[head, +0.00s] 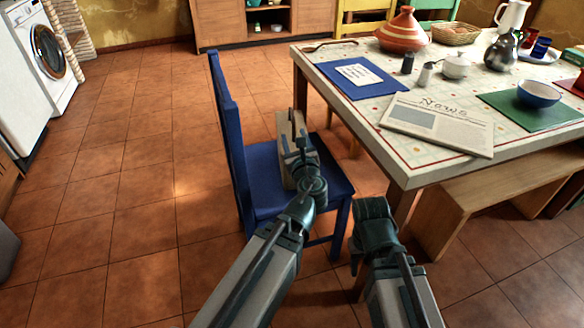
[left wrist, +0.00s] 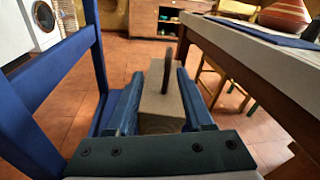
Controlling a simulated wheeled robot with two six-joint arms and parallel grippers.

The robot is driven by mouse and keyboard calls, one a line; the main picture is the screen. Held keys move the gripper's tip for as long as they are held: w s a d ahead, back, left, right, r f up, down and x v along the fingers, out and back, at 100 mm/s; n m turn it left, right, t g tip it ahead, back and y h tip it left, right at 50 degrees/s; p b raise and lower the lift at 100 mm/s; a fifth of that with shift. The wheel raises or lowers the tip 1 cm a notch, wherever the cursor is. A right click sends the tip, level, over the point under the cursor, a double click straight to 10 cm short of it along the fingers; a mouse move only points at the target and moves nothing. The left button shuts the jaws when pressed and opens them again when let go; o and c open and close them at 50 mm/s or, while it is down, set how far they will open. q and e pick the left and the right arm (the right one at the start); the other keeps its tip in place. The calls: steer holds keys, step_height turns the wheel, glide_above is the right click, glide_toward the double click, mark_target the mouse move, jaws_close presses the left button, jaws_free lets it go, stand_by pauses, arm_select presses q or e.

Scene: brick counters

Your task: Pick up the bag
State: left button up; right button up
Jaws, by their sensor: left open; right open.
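The bag (head: 284,124) is a beige, boxy shape on the seat of the blue chair (head: 262,172), partly hidden by my left gripper (head: 298,145) in the head view. In the left wrist view the bag (left wrist: 161,108) stands between the two open fingers of my left gripper (left wrist: 160,98), with a dark brown handle (left wrist: 168,72) rising from its top. I cannot tell whether either finger touches it. My right gripper (head: 375,228) is open and empty, low in front of the table's near corner, to the right of the chair.
The table (head: 345,105) stands right of the chair, with a newspaper (head: 440,122), blue placemat (head: 357,76), tagine (head: 402,32) and bowl (head: 538,93) on it. A wooden bench (head: 490,190) is along its near side. The tiled floor left of the chair is clear.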

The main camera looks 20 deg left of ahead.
arm_select(q)
steer(key=f+m+t+b, duration=0.1)
steer(key=f+m, duration=0.1)
steer(key=m, duration=0.1)
glide_toward(293, 114)
steer(key=shift+h, duration=0.4)
steer(key=x, duration=0.4)
steer(key=shift+w+a, duration=0.2)
steer(key=shift+a, duration=0.3)
steer(key=shift+b+x, duration=0.4)
steer(key=shift+x, duration=2.2)
steer(key=shift+d+f, duration=0.1)
steer(key=shift+f, duration=0.05)
arm_select(e)
step_height(293, 114, down, 3)
steer(key=shift+f, duration=0.1)
arm_select(q)
steer(key=shift+c, duration=0.2)
jaws_close()
